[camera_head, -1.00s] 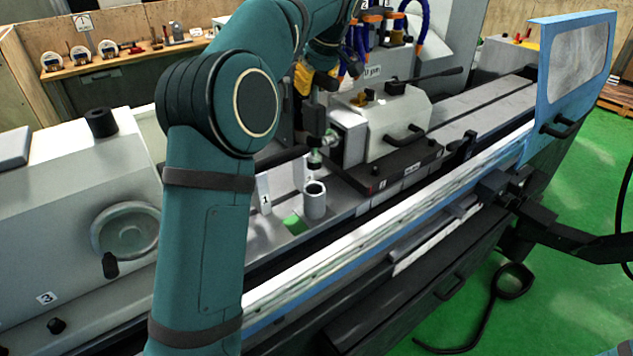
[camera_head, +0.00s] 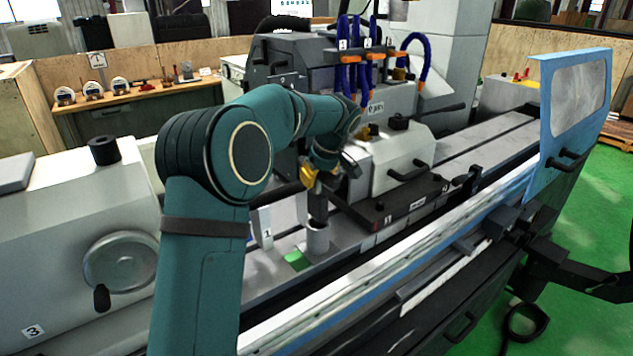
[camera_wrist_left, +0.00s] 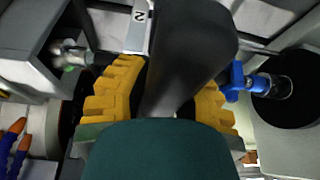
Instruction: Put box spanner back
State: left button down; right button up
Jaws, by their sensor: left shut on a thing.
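The box spanner (camera_head: 318,208) is a dark, upright cylinder. My left gripper (camera_head: 309,178) has yellow fingers shut around its upper part. Its lower end meets the mouth of a grey cylindrical holder (camera_head: 317,240) on the machine bed. How deep it sits inside cannot be told. In the left wrist view, the black spanner (camera_wrist_left: 190,50) lies between the yellow finger pads of the left gripper (camera_wrist_left: 165,100), and its far end is out of clear sight. My right gripper is not in view.
A white plate marked 1 (camera_head: 265,227) stands left of the holder, with a green patch (camera_head: 297,261) in front. The grey headstock block (camera_head: 400,160) is close on the right. A handwheel (camera_head: 120,263) is at left and a blue door (camera_head: 573,120) at right.

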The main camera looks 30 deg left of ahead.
pick_arm(q)
jog(key=shift+f, duration=0.4)
jog(key=c, duration=0.9)
grip_release()
jog(key=shift+f, duration=0.15)
jog(key=shift+o, duration=0.2)
